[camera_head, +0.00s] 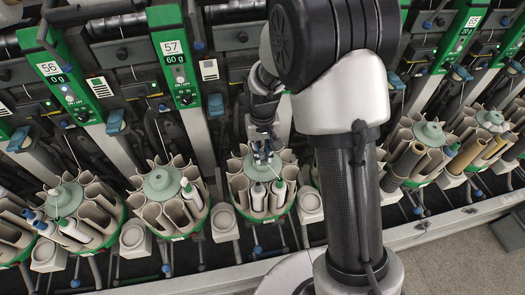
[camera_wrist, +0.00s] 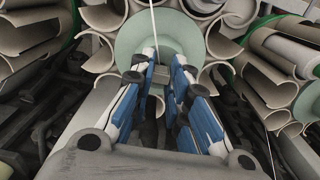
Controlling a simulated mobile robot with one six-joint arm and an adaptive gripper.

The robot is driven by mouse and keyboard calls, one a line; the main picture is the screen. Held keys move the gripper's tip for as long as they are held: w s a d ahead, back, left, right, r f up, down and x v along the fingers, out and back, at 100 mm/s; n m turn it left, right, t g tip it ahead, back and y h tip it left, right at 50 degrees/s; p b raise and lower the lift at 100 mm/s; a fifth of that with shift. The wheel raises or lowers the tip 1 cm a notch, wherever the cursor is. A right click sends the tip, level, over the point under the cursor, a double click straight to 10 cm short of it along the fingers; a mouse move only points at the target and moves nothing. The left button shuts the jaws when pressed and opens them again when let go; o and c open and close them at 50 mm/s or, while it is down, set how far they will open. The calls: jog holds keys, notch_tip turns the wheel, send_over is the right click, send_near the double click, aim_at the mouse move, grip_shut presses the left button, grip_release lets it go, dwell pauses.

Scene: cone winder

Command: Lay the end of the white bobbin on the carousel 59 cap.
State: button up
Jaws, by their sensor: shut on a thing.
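My gripper (camera_head: 262,158) is over the pale green cap (camera_head: 256,168) of the middle carousel. In the wrist view my gripper (camera_wrist: 165,75) has its blue-padded fingers in front of the cap (camera_wrist: 130,48). A thin white yarn (camera_wrist: 153,18) runs from the top of that view down to the fingertips, which hold its end. Two white bobbins (camera_head: 258,196) (camera_head: 279,194) stand upright at the front of this carousel; which one the yarn comes from cannot be told. Fingertip contact with the cap is unclear, and no number shows on this carousel.
More carousels stand on both sides, one on the left (camera_head: 162,184) and one on the right (camera_head: 430,134). Green panels marked 56 (camera_head: 62,80) and 57 (camera_head: 176,65) rise behind. My arm hides part of the row. Open floor (camera_head: 460,255) lies at lower right.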

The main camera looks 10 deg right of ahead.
jog(key=o, duration=0.7)
jog(key=shift+o, duration=0.7)
jog(key=o, duration=0.4)
jog(key=shift+c, duration=0.2)
jog(key=shift+r, duration=0.1)
jog(key=shift+r+p, duration=2.75)
jog(key=shift+r, duration=0.7)
